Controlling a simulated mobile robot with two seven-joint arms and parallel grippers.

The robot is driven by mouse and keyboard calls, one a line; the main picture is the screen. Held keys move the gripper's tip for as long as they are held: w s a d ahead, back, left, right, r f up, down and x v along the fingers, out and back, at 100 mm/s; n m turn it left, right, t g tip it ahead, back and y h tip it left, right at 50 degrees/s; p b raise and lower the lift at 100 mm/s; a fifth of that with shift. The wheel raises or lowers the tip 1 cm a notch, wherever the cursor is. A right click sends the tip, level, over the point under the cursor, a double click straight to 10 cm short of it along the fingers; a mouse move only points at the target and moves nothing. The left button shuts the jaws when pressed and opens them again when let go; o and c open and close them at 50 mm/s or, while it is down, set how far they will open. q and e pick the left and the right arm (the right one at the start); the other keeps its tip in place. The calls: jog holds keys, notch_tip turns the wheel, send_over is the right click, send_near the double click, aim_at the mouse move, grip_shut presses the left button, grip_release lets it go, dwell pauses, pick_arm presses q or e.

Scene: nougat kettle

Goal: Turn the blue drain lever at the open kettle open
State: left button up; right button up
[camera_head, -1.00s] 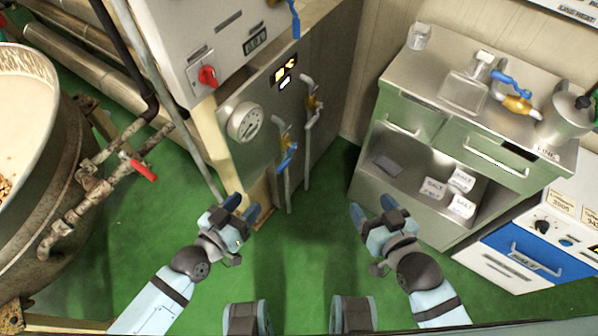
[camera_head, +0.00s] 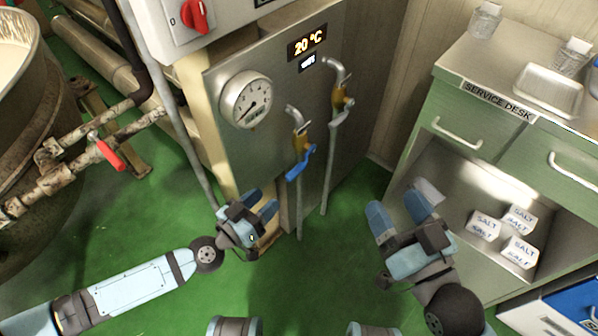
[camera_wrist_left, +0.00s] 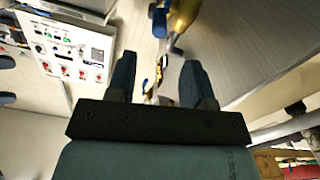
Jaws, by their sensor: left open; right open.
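A blue lever (camera_head: 300,164) hangs from a brass valve (camera_head: 301,138) on the left pipe of the steel panel. A blue part (camera_wrist_left: 159,22) beside a brass body (camera_wrist_left: 182,16) shows, blurred, at the top of the left wrist view, beyond the fingers; it looks like this lever. The open kettle (camera_head: 45,110) is cut off at the far left; a red lever (camera_head: 108,154) sits on its pipework. My left gripper (camera_head: 260,204) is open and empty, below and left of the blue lever, apart from it. My right gripper (camera_head: 396,208) is open and empty before the service desk.
The panel carries a round gauge (camera_head: 246,100) and a lit display reading 20 °C (camera_head: 307,41). A second brass valve (camera_head: 340,100) is close to the right of the first. The service desk (camera_head: 455,115) holds several salt boxes. Green floor (camera_head: 300,285) is clear between my arms.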

aim_at(303, 165)
pick_arm(q)
jog(key=b+x, duration=0.1)
jog(key=x, duration=1.1)
jog(key=shift+b, duration=0.4)
jog(key=shift+s+a, duration=0.1)
grip_shut()
